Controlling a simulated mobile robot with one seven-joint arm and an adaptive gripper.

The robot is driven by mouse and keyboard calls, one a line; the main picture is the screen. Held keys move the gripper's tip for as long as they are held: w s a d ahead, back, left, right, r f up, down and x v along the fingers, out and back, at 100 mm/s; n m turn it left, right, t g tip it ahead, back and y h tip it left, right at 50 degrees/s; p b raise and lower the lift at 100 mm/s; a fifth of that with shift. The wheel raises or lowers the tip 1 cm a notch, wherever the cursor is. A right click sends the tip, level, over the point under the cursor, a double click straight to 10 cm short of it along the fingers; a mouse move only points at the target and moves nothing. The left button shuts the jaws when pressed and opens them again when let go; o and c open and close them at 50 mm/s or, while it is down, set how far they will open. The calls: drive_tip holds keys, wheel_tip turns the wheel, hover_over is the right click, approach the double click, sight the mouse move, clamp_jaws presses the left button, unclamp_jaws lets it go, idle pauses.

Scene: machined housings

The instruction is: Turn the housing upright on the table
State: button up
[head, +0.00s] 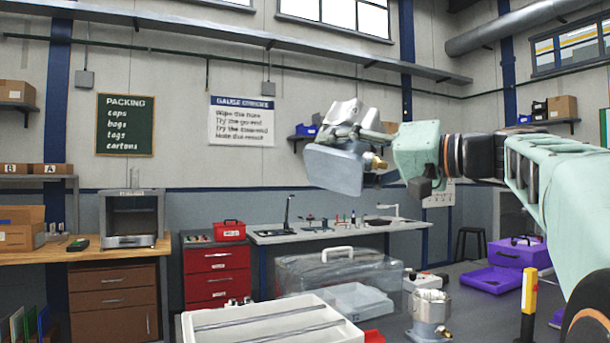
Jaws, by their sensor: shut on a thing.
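A silver machined housing (338,170) is held up in the air, well above the table. Its flat square grey face is low and turned towards the camera, so it is tilted. Its lobed silver part shows above, and a brass fitting sticks out at its right. My gripper (348,134) reaches in from the right and is shut on the housing. The fingers partly merge with the housing, so the exact contact is hard to see. The grey table (470,311) lies below at the right.
A second silver housing (430,312) with a brass fitting stands on the table. A white tray (215,330), a clear lidded case (300,272), a purple box (520,253) and purple tray (490,281), and a yellow-black post (529,295) surround it. Bare table shows between them.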

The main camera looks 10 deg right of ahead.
drive_tip(key=n+b, duration=0.5)
drive_tip(key=shift+f, duration=0.1)
drive_tip(key=shift+r+n+b, duration=0.2)
drive_tip(key=shift+n+b, duration=0.6)
drive_tip(key=shift+n, duration=0.8)
drive_tip(key=shift+s, duration=0.1)
